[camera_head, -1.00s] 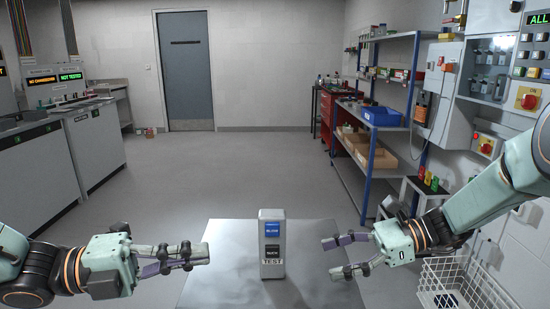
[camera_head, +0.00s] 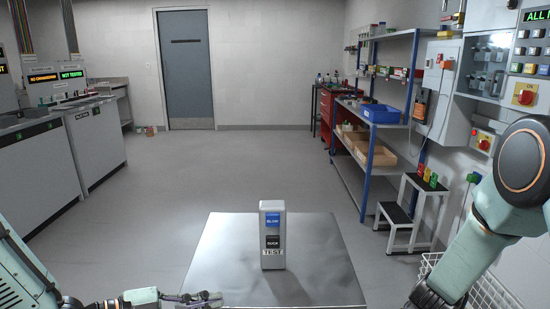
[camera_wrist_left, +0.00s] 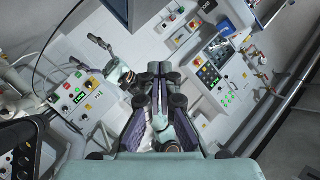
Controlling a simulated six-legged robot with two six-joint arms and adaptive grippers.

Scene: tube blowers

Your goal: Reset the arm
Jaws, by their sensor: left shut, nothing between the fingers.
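My left gripper (camera_head: 205,298) is at the bottom of the head view, low beside the left front edge of the metal table. It is shut and empty. In the left wrist view its fingers (camera_wrist_left: 160,90) are together, with wall panels behind them. My right arm comes in from the right in the head view, but its gripper is below the picture edge and hidden. The grey box (camera_head: 272,235) with a blue BLOW button, a dark SUCK button and a TEST label stands upright on the metal table (camera_head: 318,250), apart from the left gripper.
A white wire basket (camera_head: 485,290) is at the lower right near my right arm. A small step stool (camera_head: 410,205) and blue-framed shelves (camera_head: 375,130) stand along the right wall. Machines (camera_head: 95,140) line the left. The floor (camera_head: 190,180) between is clear.

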